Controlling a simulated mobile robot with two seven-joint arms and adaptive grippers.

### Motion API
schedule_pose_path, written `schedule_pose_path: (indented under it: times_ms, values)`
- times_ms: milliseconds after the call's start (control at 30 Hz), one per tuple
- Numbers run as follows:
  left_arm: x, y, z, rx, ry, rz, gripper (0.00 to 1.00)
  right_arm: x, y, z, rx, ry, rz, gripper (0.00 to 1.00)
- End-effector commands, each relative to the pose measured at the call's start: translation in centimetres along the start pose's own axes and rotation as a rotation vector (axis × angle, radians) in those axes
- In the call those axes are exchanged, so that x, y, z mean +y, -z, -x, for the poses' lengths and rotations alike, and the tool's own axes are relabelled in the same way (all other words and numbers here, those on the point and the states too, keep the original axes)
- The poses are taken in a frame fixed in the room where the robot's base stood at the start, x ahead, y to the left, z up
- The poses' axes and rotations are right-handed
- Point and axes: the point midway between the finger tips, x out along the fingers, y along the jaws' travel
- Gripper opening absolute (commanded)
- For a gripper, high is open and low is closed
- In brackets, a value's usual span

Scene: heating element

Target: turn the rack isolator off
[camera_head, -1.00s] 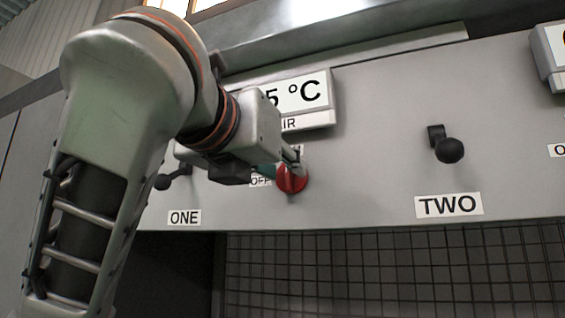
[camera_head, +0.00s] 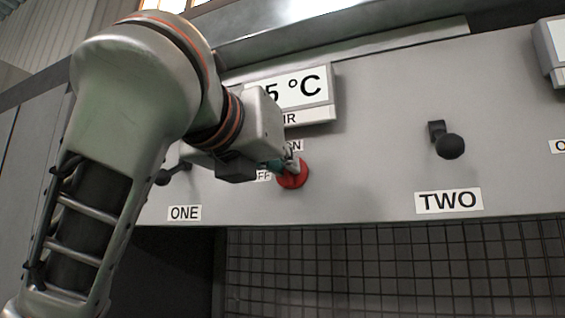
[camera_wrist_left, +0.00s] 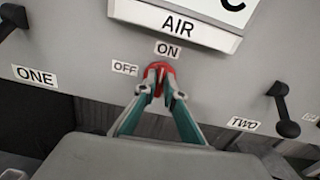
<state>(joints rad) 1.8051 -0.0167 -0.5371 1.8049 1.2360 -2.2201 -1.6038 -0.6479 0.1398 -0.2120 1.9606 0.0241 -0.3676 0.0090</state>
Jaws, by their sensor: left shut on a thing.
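The isolator is a red rotary knob (camera_head: 294,181) on the grey panel, with an ON label above it and an OFF label to its left. In the left wrist view the red knob (camera_wrist_left: 160,67) sits between my fingertips, just below the ON label (camera_wrist_left: 167,50) and right of the OFF label (camera_wrist_left: 125,68). My left gripper (camera_head: 288,164) reaches it from the left and is shut on it; its teal fingers (camera_wrist_left: 163,85) show in the wrist view. The fingers hide much of the knob's grip, so its exact angle is hard to tell. My right gripper is not in view.
A temperature display marked AIR (camera_head: 305,95) juts out just above the knob. Black levers stand at ONE (camera_head: 166,177) on the left and TWO (camera_head: 449,145) on the right. A dark mesh (camera_head: 390,270) lies below the panel.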

Motion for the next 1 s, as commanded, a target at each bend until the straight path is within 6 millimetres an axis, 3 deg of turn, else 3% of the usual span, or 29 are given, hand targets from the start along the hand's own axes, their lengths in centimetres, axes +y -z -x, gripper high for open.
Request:
schedule_pose_path:
  times_ms: [1000]
  values:
    - [0.59,0.17,0.01,-0.003,-0.002,0.898,0.00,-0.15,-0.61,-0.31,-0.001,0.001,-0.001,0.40]
